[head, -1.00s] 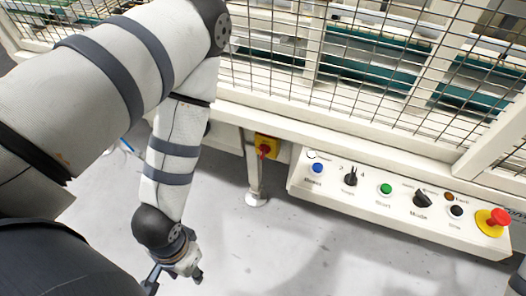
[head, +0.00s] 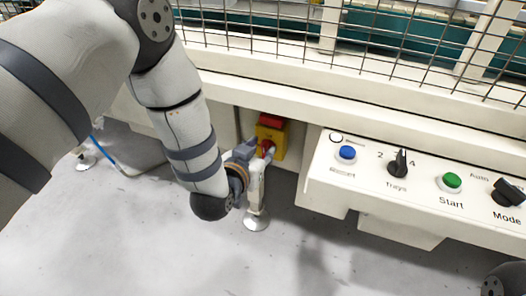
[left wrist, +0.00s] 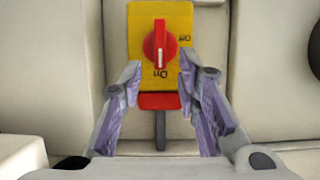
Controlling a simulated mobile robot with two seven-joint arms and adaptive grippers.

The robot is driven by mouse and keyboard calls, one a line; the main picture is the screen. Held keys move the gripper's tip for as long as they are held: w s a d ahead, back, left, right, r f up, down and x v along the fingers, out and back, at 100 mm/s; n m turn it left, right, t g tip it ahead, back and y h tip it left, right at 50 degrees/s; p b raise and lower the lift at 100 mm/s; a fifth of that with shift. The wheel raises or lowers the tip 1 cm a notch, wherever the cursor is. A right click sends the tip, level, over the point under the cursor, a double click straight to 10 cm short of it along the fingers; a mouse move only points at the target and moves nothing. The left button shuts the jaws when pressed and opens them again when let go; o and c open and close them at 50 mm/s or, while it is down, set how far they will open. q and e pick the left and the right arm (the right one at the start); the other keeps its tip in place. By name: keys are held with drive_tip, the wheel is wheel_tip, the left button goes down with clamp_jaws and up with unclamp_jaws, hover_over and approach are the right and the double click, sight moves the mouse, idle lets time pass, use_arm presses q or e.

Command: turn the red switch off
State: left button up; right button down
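The red switch (left wrist: 159,46) is a round red knob with a raised handle on a yellow plate (left wrist: 181,14). Its white mark points down in the left wrist view, toward the "On" label; "Off" is to the right. Both labels look upside down there. In the head view the switch (head: 266,147) sits on a yellow box below the fence, partly covered by my gripper. My left gripper (left wrist: 158,76) is open, its fingers apart on either side of the plate's lower part. The knob lies between and just beyond the tips; I see no contact. My right gripper is out of view.
A control panel (head: 330,185) with blue and green buttons and black selectors stands right of the switch box. A mesh fence (head: 400,55) rises above the cream beam. A cream leg with a round foot (head: 256,222) stands below the switch. The floor in front is clear.

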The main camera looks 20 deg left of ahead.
use_arm(q)
drive_tip(key=shift+x, duration=1.15)
clamp_jaws()
